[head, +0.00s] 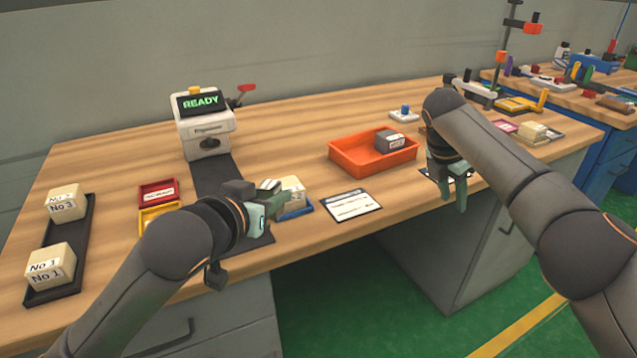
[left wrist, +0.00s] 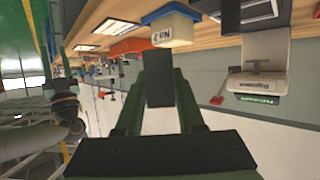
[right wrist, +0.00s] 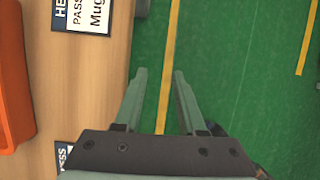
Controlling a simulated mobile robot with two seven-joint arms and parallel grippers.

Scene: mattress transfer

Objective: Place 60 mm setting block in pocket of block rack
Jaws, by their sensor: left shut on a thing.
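My left gripper (head: 268,200) is above the front of the bench, beside a cream block marked No 2 (head: 292,188) in a blue tray (head: 297,211). In the left wrist view it is shut on a dark grey block (left wrist: 158,80), held between the fingertips; no size marking on it is readable. A long black tray (head: 62,245), perhaps the block rack, lies at the left with cream blocks No 3 (head: 66,203) and No 1 (head: 50,265), a gap between them. My right gripper (head: 452,190) is open and empty at the bench's front edge; the right wrist view shows its fingers apart (right wrist: 160,100).
A machine reading READY (head: 203,125) stands at the back with a dark strip before it. Red (head: 159,192) and yellow (head: 158,217) bins lie left of it. An orange tray (head: 360,155) holds another grey block (head: 389,139). A label card (head: 350,205) lies in front.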

